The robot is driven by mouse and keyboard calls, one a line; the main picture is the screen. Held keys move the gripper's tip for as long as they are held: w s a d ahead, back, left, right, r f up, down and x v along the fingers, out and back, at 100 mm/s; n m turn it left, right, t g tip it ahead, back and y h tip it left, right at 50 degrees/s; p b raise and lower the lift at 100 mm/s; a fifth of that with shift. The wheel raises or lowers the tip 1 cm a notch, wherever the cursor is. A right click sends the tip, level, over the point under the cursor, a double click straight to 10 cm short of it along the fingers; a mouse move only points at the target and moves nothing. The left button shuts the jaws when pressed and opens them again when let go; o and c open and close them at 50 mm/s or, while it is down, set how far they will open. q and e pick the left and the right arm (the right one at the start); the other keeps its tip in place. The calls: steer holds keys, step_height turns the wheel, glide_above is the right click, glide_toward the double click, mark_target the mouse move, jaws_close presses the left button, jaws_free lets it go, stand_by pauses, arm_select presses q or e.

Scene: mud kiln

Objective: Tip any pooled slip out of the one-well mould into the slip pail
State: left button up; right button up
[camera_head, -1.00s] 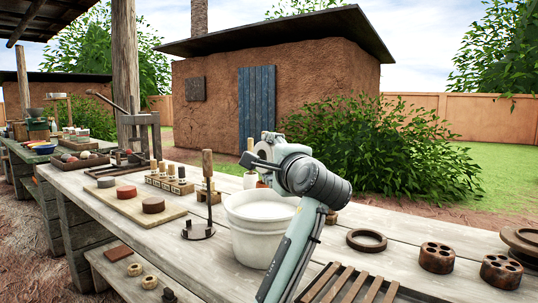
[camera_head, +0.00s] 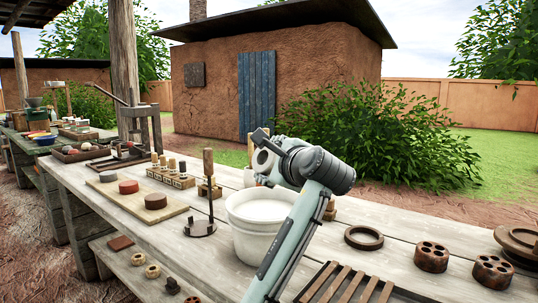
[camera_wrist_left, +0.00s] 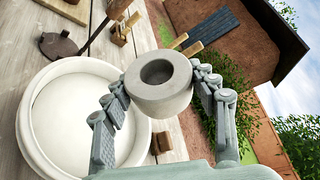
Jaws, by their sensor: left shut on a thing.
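The one-well mould (camera_wrist_left: 158,88) is a thick pale grey cylinder with a single round well, held between the fingers of my left gripper (camera_wrist_left: 160,82). The well looks grey-brown inside; I cannot tell whether slip lies in it. In the head view the mould (camera_head: 263,161) is tilted, above and behind the pail's rim, in the left gripper (camera_head: 265,148). The slip pail (camera_head: 252,240) is a white bucket of pale liquid on the table. It also shows in the left wrist view (camera_wrist_left: 32,135), beside the mould. My left forearm hides the pail's right side. My right gripper is out of view.
An iron stand with a wooden upright (camera_head: 208,190) stands left of the pail. A dark ring (camera_head: 363,237), round multi-hole moulds (camera_head: 431,257) and a slatted rack (camera_head: 350,285) lie to the right. A board (camera_head: 130,202) holds round pucks.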

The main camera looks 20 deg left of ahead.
arm_select(q)
steer(key=shift+r+m+p, duration=0.2)
steer(key=shift+m+p, duration=0.15)
steer(key=shift+m, duration=0.05)
steer(key=shift+f+m+g, duration=0.1)
steer(key=shift+m+g, duration=0.3)
steer(key=shift+m, duration=0.1)
steer(key=shift+m+g+p, duration=0.4)
steer(key=shift+m+p, duration=0.1)
steer(key=shift+p, duration=0.1)
steer(key=shift+m+g, duration=0.4)
steer(key=shift+m, duration=0.2)
steer(key=shift+a+m+g+y, duration=0.1)
steer(key=shift+m+g+y, duration=0.2)
steer(key=shift+m+g, duration=0.35)
steer(key=m, duration=0.1)
steer(key=m+g+y, duration=0.1)
steer(key=m, duration=0.1)
steer(key=shift+s+f+g, duration=0.15)
steer(key=shift+g, duration=0.1)
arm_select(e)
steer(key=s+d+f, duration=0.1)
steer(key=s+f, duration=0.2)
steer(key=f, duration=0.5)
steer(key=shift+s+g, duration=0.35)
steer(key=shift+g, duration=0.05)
